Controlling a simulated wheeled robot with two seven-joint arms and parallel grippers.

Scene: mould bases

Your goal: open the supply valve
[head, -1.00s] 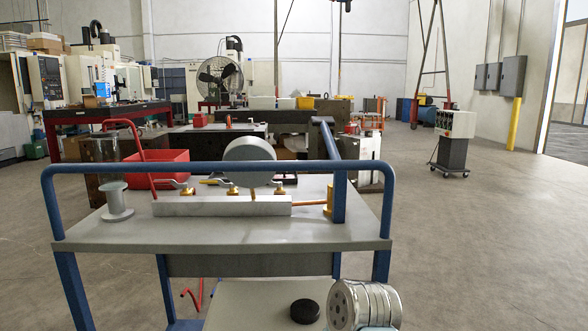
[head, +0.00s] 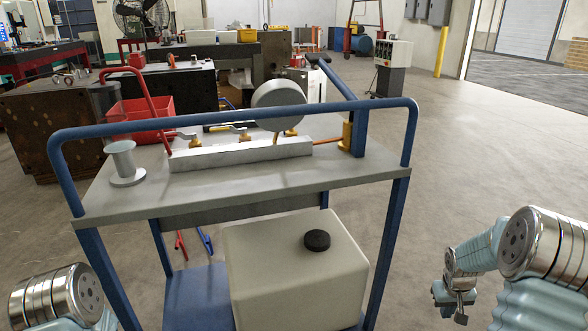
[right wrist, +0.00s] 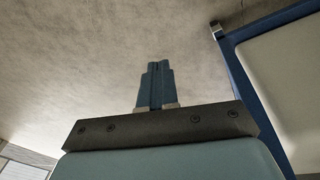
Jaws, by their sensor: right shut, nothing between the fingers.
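A cart carries a pale manifold block (head: 240,153) on its grey top. The left and middle levers lie roughly flat; a large grey round disc (head: 278,104) hides much of the right one. I cannot tell which is the supply valve. My right gripper (head: 458,308) is shut and empty, low beside the cart's right side, apart from it; its fingers also show in the right wrist view (right wrist: 156,85). My left gripper is outside the picture.
The cart's blue rail (head: 240,122) crosses in front of the manifold. A grey spool (head: 124,165) stands left. A pale tank (head: 295,275) fills the lower shelf. Floor (head: 500,165) to the right is clear.

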